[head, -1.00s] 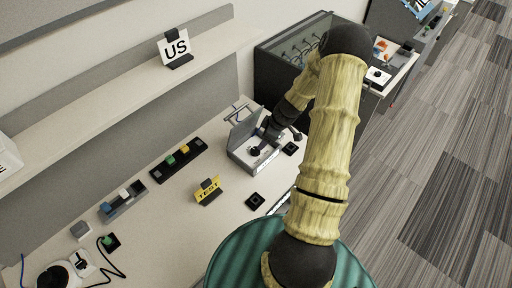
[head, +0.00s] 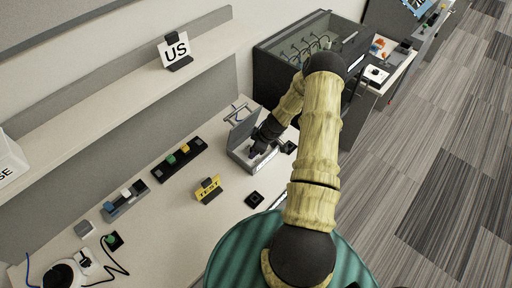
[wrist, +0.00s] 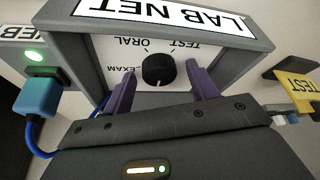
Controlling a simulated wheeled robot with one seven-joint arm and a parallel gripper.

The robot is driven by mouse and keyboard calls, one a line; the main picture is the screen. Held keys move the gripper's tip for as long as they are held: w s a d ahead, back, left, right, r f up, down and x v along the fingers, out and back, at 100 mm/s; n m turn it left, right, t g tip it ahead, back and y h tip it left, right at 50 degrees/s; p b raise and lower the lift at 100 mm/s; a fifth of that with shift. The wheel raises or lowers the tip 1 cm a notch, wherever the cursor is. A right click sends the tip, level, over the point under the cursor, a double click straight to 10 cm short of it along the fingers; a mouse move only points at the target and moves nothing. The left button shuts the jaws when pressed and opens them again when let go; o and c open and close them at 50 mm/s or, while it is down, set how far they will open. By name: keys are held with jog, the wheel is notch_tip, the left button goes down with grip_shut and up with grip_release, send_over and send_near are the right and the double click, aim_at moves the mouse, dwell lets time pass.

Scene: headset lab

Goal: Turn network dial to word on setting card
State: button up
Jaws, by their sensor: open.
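The network box (head: 240,160), labelled LAB NET, has its lid up. In the wrist view its label (wrist: 165,15) is upside down. Its round black dial (wrist: 158,68) sits on a white face with the words EXAM, ORAL and TEST around it; I cannot tell for sure which one it points to. My gripper (wrist: 161,80) is open, with one purple finger on each side of the dial and no clear grip on it. In the head view my gripper (head: 262,141) covers the dial. A yellow setting card (head: 208,187) reading TEST stands on the table.
A blue plug (wrist: 35,95) and a green light (wrist: 34,56) are beside the box. Black strips (head: 180,160) with coloured blocks and a small black square piece (head: 254,199) lie on the table. A dark glass-topped cabinet (head: 300,45) is behind.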

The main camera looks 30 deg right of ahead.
jog(key=c, duration=1)
jog(key=shift+f+m+b, duration=0.1)
jog(key=shift+m+b, duration=0.2)
jog(key=shift+b, duration=0.35)
jog(key=shift+f+m+t+h+b, duration=0.1)
jog(key=shift+m+t+h+b, duration=0.25)
jog(key=shift+m+b, duration=0.65)
jog(key=m+h+b, duration=0.1)
jog(key=m+b, duration=0.2)
jog(key=shift+a, duration=0.15)
jog(key=m, duration=0.2)
jog(key=m+h+b, duration=0.1)
jog(key=m+h, duration=0.1)
jog(key=m, duration=0.1)
jog(key=shift+a+r+m+t+h+b, duration=0.2)
jog(key=shift+r+m+t+h+b, duration=0.05)
jog(key=shift+m+b, duration=0.1)
jog(key=m+h+p, duration=0.1)
jog(key=m, duration=0.3)
jog(key=shift+r+g, duration=0.1)
jog(key=shift+g, duration=0.3)
jog(key=shift+a+m+h+p, duration=0.1)
jog(key=shift+m+h+p, duration=0.35)
jog(key=shift+m, duration=0.4)
